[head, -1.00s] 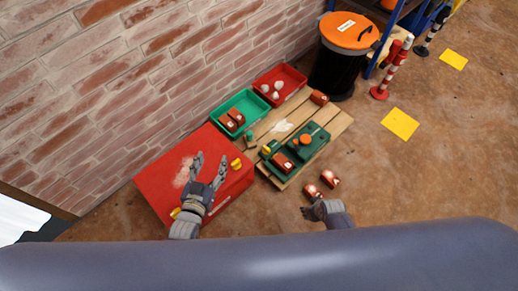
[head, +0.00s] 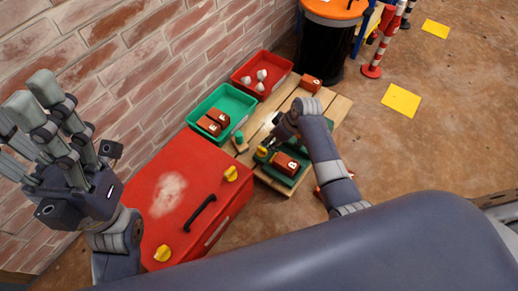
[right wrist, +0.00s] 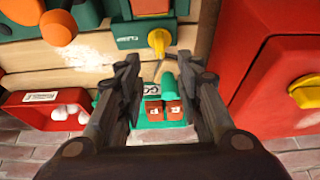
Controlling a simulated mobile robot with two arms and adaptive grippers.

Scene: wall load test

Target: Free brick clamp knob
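The green clamp fixture (head: 290,178) stands on the wooden pallet, with a red-brown brick (head: 285,163) in it. A yellow knob (head: 262,152) sits at its left end; it shows upright in the right wrist view (right wrist: 158,42). My right gripper (head: 274,130) is above the pallet by that end and hides part of the fixture. In the right wrist view my right gripper (right wrist: 158,68) is open and empty, its fingertips either side of the line to the yellow knob, apart from it. My left gripper (head: 32,95) is raised at the left, fingers extended, seemingly open and empty. An orange knob (right wrist: 60,28) shows on the fixture.
A red box (head: 150,175) with yellow knobs and a black handle stands left of the pallet. A green bin (head: 240,103) holds bricks; a red bin (head: 245,70) holds white pieces. Another brick (head: 311,83) lies on the pallet.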

